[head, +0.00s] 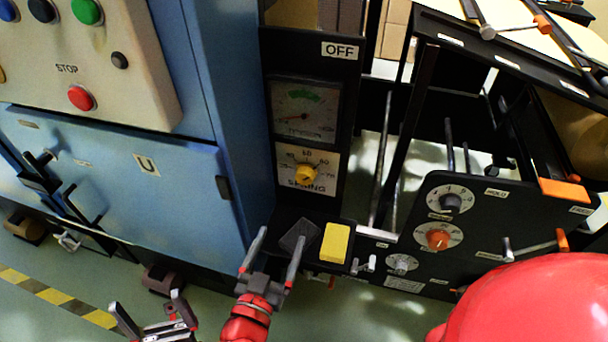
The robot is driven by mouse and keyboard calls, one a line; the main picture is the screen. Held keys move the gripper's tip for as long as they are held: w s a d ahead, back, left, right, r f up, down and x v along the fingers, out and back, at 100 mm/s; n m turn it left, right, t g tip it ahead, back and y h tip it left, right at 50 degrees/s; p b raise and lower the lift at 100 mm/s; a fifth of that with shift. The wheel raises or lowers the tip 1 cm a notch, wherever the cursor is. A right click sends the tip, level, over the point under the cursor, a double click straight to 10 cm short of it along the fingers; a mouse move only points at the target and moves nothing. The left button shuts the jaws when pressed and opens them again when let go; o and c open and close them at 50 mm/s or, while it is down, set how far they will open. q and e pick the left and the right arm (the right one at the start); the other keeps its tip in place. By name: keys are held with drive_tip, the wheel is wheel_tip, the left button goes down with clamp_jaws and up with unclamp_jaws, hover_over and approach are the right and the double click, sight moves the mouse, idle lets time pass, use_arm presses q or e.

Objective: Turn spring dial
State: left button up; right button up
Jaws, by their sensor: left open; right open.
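The spring dial (306,174) is a yellow knob on a white plate with a printed scale and the word SPRING, on a black upright panel near the middle of the head view. A gauge (305,110) with a green band and a red needle sits just above it. My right gripper (281,236) is open and empty, below and slightly left of the dial, apart from it. My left gripper (148,303) is open and empty at the lower left, far from the dial. Which way the knob points is too small to tell surely.
A small black shelf below the dial holds a dark block (299,236) and a yellow block (335,242), close to my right gripper. A blue cabinet (120,190) stands left. A black panel (480,218) with several knobs, including an orange one (438,239), stands right.

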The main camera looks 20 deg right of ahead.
sight(303, 180)
drive_tip(key=x, duration=1.7)
clamp_jaws()
